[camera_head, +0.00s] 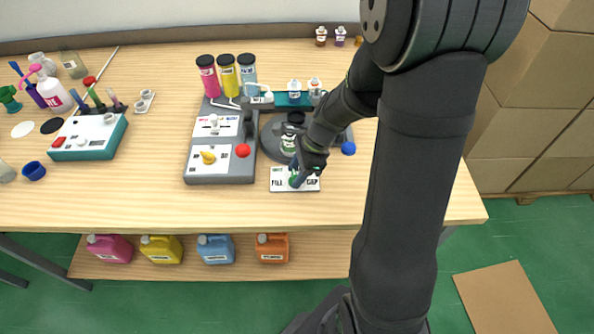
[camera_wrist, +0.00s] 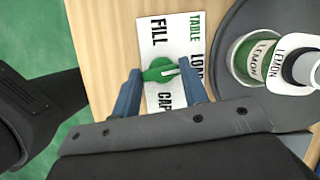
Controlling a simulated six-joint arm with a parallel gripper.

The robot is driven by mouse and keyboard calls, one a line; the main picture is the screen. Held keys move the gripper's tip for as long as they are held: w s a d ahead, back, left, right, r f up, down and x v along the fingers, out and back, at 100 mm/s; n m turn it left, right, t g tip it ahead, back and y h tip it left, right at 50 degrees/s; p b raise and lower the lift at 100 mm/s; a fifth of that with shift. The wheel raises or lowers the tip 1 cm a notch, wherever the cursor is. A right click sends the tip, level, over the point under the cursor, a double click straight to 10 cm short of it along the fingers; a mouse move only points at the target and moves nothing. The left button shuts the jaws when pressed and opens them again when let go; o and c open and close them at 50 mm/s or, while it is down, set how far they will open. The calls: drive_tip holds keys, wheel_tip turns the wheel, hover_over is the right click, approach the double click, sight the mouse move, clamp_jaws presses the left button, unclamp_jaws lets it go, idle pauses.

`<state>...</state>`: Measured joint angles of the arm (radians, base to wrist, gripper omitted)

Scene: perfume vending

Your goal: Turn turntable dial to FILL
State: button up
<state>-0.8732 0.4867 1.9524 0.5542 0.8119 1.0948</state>
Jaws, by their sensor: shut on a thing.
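The turntable dial is a green knob with a white pointer (camera_wrist: 160,71) on a white label plate (camera_wrist: 178,28) marked TABLE, LOAD, FILL and CAP. In the wrist view the pointer faces right, toward LOAD, with FILL above the knob and CAP below. My gripper (camera_wrist: 161,70) is shut on the knob, one blue finger on each side. In the head view the plate (camera_head: 280,181) lies in front of the turntable (camera_head: 269,146), and my gripper (camera_head: 296,179) partly hides the dial. A green LEMON container (camera_wrist: 252,60) stands on the grey turntable.
A grey dispenser panel (camera_head: 221,177) with a red button and yellow knob stands left of the plate, with pink, yellow and blue bottles (camera_head: 227,75) behind it. A blue button (camera_head: 348,148) is right of the turntable. The table front is clear.

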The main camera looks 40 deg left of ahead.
drive_tip(key=n+h, duration=0.1)
drive_tip(key=n, duration=0.3)
drive_tip(key=shift+a+h, duration=0.15)
drive_tip(key=shift+h, duration=0.25)
drive_tip(key=n+h, duration=0.1)
drive_tip(key=n, duration=0.3)
drive_tip(key=shift+a+g, duration=0.1)
drive_tip(key=shift+g, duration=0.3)
drive_tip(key=n+h, duration=0.1)
drive_tip(key=n, duration=0.1)
drive_tip(key=n+h, duration=0.1)
drive_tip(key=n, duration=0.1)
drive_tip(key=shift+a+n+t, duration=0.1)
drive_tip(key=shift+n+t, duration=0.2)
drive_tip(key=shift+n+t+h, duration=0.4)
drive_tip(key=shift+n+h, duration=0.1)
drive_tip(key=shift+n, duration=1.4)
drive_tip(key=o, duration=1)
